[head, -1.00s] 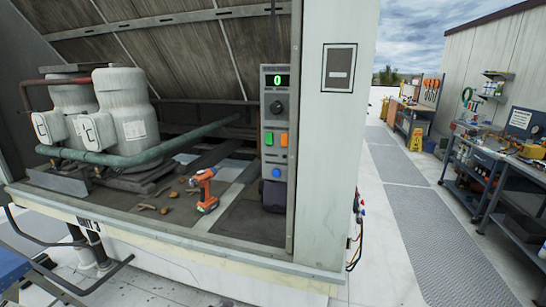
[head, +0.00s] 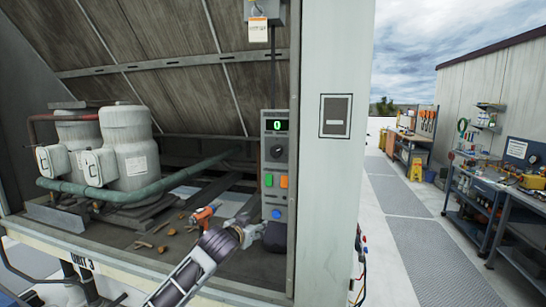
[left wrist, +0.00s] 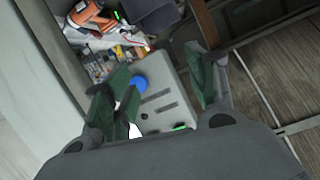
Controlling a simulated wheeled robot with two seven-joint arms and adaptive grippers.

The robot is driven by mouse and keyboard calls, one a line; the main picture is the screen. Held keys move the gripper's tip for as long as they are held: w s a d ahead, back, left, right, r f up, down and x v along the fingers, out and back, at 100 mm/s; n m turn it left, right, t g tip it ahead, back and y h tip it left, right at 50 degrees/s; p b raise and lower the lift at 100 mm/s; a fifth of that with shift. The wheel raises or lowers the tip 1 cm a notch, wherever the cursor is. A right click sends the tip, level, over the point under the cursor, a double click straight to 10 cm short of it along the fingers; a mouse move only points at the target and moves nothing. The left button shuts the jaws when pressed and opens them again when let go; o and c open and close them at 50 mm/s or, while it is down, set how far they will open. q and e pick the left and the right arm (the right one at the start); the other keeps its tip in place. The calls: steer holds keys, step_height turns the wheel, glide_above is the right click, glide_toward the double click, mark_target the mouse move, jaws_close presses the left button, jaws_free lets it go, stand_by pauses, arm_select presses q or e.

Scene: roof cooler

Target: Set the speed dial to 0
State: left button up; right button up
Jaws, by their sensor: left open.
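The speed dial (head: 277,152) is a dark round knob on a grey control panel (head: 266,226), under a display (head: 276,126) reading a green 0. Below the dial are a green button (head: 268,179), an orange button (head: 284,182) and a blue button (head: 276,213). My left gripper (head: 250,232) is near the panel's lower left, below the dial. In the left wrist view its fingers (left wrist: 165,75) are spread and empty, with the panel and blue button (left wrist: 139,83) beyond them. I cannot make out the dial clearly there. My right gripper is out of view.
An orange drill (head: 203,214) lies on the unit floor, left of the panel and partly behind my arm. White tanks (head: 128,150) and a green pipe (head: 160,184) stand further left. A pale post (head: 330,210) rises right of the panel.

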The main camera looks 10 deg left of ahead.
arm_select(q)
steer(key=s+d+r+t, duration=0.2)
steer(key=s+r, duration=0.1)
steer(key=r, duration=1)
steer(key=m+t+h+p, duration=0.1)
glide_toward(275, 152)
steer(key=s, duration=0.6)
steer(key=shift+w+a+f, duration=0.15)
steer(key=shift+w+a, duration=0.05)
steer(key=shift+a, duration=0.2)
steer(key=shift+w+d+p, duration=0.25)
steer(key=shift+w+p, duration=0.5)
steer(key=shift+w, duration=1.55)
steer(key=shift+w+d+p, duration=0.3)
steer(key=shift+w+p, duration=0.45)
steer(key=shift+w, duration=1.55)
steer(key=shift+w+d+p, duration=0.25)
steer(key=shift+w+p, duration=0.5)
steer(key=shift+w, duration=1.5)
steer(key=c, duration=1)
steer(key=shift+c, duration=0.2)
